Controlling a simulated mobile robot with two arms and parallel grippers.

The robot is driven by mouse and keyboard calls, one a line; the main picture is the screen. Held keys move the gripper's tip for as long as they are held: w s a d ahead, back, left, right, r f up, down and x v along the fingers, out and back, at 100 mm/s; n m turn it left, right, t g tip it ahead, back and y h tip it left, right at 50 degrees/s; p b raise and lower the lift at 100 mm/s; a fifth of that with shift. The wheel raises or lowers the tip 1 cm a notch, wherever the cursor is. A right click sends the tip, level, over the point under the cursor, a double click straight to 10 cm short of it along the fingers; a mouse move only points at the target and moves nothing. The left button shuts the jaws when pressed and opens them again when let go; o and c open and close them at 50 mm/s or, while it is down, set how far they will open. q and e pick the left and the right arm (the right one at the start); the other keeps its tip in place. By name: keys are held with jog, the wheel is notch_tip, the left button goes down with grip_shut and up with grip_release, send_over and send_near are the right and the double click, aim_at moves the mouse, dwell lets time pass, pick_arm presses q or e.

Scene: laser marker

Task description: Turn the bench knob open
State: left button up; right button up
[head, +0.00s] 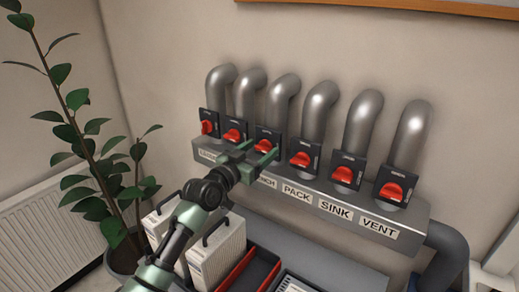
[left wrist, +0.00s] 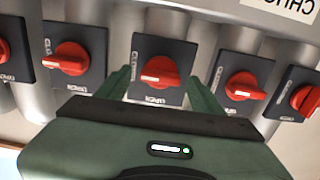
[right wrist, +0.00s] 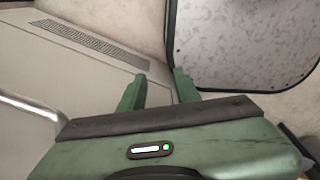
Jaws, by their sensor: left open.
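The bench knob (head: 268,145) is a red turn handle on a dark plate, third from the left in a row of several, above a partly hidden label ending in "NCH". My left gripper (head: 257,152) is in front of it, open, with its fingers apart. In the left wrist view a red knob (left wrist: 160,71) stands between and beyond the open green fingers (left wrist: 158,82); I cannot tell that they touch it. My right gripper (right wrist: 159,80) is open and empty, away from the knobs, and is not in the head view.
Neighbouring knobs sit close on both sides, such as the pack knob (head: 304,159) and the second knob (head: 234,134). Metal pipes (head: 318,108) rise behind them. Below stand white boxes (head: 216,250) and a red-and-black tray (head: 247,272). A plant (head: 110,190) is at left.

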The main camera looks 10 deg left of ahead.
pick_arm(q)
jog(key=c, duration=1.4)
jog(key=shift+o, duration=0.2)
